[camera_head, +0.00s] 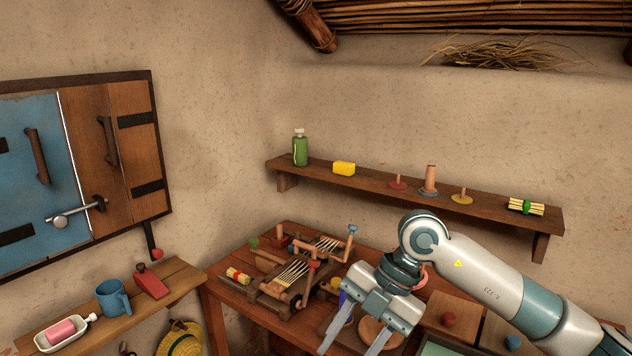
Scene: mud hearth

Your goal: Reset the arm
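My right arm comes in from the lower right. Its gripper (352,338) hangs over the front right part of the wooden table, pointing down and to the left. The two fingers are spread apart and I see nothing held between them. The lower fingertips run near the bottom edge of the picture. My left arm and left gripper do not show.
A wall shelf (380,186) holds a green bottle (300,150) and a yellow block (344,168). A left shelf (110,325) holds a blue mug (113,298). A shuttered window (40,170) is left.

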